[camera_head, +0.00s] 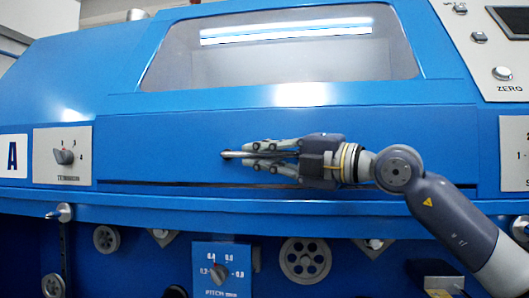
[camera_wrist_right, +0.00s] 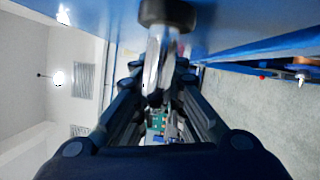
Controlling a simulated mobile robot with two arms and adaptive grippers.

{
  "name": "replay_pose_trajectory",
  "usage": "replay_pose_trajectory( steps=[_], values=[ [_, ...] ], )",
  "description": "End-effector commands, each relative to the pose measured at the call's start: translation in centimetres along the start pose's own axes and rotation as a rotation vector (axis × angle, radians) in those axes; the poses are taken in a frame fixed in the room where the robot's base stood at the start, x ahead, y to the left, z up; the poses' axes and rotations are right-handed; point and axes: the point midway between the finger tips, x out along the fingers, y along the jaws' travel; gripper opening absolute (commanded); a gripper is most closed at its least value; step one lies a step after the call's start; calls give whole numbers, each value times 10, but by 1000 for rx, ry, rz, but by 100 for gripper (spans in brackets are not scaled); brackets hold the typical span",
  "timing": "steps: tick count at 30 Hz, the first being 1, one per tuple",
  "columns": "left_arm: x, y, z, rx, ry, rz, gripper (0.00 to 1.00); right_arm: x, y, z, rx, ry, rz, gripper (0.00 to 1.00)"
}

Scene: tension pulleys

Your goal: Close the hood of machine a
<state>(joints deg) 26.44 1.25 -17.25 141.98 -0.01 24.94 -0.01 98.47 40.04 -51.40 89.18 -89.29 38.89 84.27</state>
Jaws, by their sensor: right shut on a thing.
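The blue hood (camera_head: 150,140) of machine A spans the head view, with a wide window (camera_head: 280,55) in its upper part. Its lower edge lies just above the blue front ledge, with a thin dark line between them. My right gripper (camera_head: 262,158) lies level in front of the hood's lower panel, its fingers pointing left. It is shut on the metal hood handle (camera_head: 232,154). In the right wrist view the shiny handle bar (camera_wrist_right: 158,62), with a dark round end piece (camera_wrist_right: 168,12), sits between the fingers. The fingers hide part of the handle. My left gripper is not in view.
The "A" label (camera_head: 12,156) and a tension knob (camera_head: 65,156) are at the left. Below the ledge (camera_head: 200,205) are a pitch knob (camera_head: 219,272) and several pulleys, one a large grey wheel (camera_head: 305,260). A control panel (camera_head: 490,50) is at upper right.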

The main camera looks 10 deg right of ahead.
Motion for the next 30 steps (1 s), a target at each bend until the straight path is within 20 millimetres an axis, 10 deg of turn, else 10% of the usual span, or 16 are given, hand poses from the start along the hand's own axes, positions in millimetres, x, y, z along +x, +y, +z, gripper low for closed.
replay_pose_trajectory(
  steps=[3,5,17,30],
  values=[
    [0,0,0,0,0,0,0,2,-4,4,2,-7,-5,0],
    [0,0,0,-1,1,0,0,2,-5,4,2,-8,-7,20],
    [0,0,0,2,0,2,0,-4,-5,3,3,-6,-9,20],
    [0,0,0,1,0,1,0,-88,-5,3,2,-8,-9,20]
  ],
)
